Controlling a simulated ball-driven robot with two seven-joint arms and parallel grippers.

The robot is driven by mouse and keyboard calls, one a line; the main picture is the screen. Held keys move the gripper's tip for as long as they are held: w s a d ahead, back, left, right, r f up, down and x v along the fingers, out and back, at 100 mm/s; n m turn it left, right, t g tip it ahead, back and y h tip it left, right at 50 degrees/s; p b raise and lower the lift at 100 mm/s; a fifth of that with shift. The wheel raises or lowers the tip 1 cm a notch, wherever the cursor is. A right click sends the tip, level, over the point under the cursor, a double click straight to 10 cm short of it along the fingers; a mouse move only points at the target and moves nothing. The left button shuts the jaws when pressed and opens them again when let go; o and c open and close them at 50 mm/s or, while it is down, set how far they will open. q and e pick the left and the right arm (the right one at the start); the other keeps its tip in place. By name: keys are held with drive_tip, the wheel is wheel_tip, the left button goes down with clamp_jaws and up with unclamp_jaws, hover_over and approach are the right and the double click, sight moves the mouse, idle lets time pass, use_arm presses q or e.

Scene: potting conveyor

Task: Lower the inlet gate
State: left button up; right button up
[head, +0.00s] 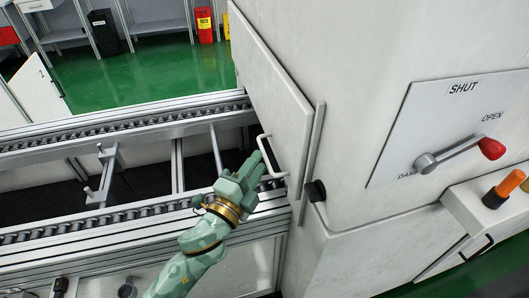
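The inlet gate appears to be the tall white panel (272,88) on the side of the big white housing, above the conveyor's end. A pale U-shaped handle (265,143) stands out from its lower part. My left gripper (256,163), green with a brass-coloured ring at the wrist, is at the handle, its fingers overlapping the handle's left side in the picture. I cannot tell whether the fingers touch the handle or close around it. My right gripper is not in view.
A metal guide rail (313,150) and a black knob (317,190) are beside the panel. Roller conveyor rails (120,125) run in from the left. A lever with a red knob (491,149) sits on the plate marked SHUT and OPEN. An orange-topped control (510,183) is at right.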

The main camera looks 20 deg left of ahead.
sight(265, 152)
use_arm(q)
drive_tip(key=shift+x, duration=2.25)
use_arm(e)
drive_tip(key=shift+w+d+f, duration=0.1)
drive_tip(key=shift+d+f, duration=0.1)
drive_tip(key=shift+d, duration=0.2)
use_arm(q)
drive_tip(key=shift+f, duration=0.1)
